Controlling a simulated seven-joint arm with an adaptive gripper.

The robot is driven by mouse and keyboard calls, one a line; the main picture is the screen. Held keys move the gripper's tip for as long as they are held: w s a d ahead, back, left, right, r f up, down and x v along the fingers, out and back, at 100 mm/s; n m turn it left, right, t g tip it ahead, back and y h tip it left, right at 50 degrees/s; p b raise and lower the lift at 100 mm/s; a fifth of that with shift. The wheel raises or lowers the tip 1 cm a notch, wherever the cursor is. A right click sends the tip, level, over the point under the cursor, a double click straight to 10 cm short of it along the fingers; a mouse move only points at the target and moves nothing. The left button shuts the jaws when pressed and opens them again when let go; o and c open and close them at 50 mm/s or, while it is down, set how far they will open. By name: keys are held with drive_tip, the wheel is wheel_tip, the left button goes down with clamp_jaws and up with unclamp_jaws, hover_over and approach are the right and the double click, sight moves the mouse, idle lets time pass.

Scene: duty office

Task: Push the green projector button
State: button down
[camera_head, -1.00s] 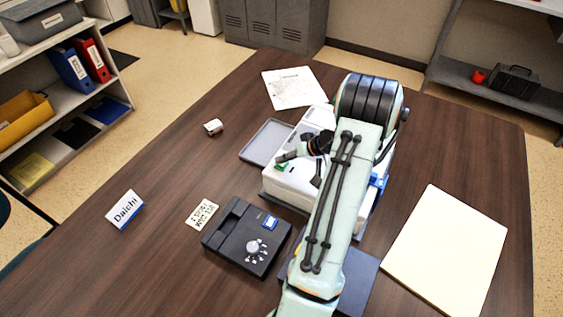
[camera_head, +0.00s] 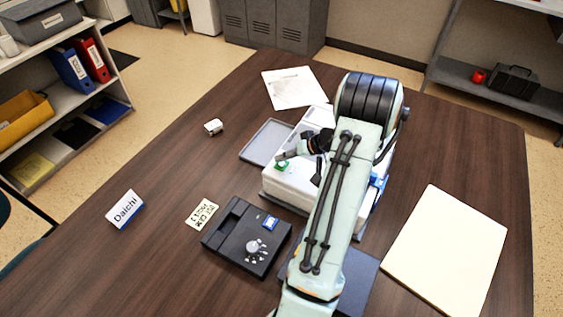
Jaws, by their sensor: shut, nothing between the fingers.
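The white projector (camera_head: 293,187) stands on the brown table, partly hidden behind my arm. Its green button (camera_head: 282,166) shows on the top near the left edge. My gripper (camera_head: 282,157) is shut and empty, its fingertips pointing left. In the picture the tips are right above the green button, with the button just below them. Whether they touch it or hover over it cannot be told from this view.
A black device (camera_head: 247,237) with a dial stands in front of the projector. A grey tray (camera_head: 266,142) lies to the left, and papers (camera_head: 294,87) lie behind. A cream board (camera_head: 447,252) lies at the right.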

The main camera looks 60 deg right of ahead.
sight(283, 165)
drive_tip(key=shift+r, duration=0.1)
drive_tip(key=shift+r, duration=2.95)
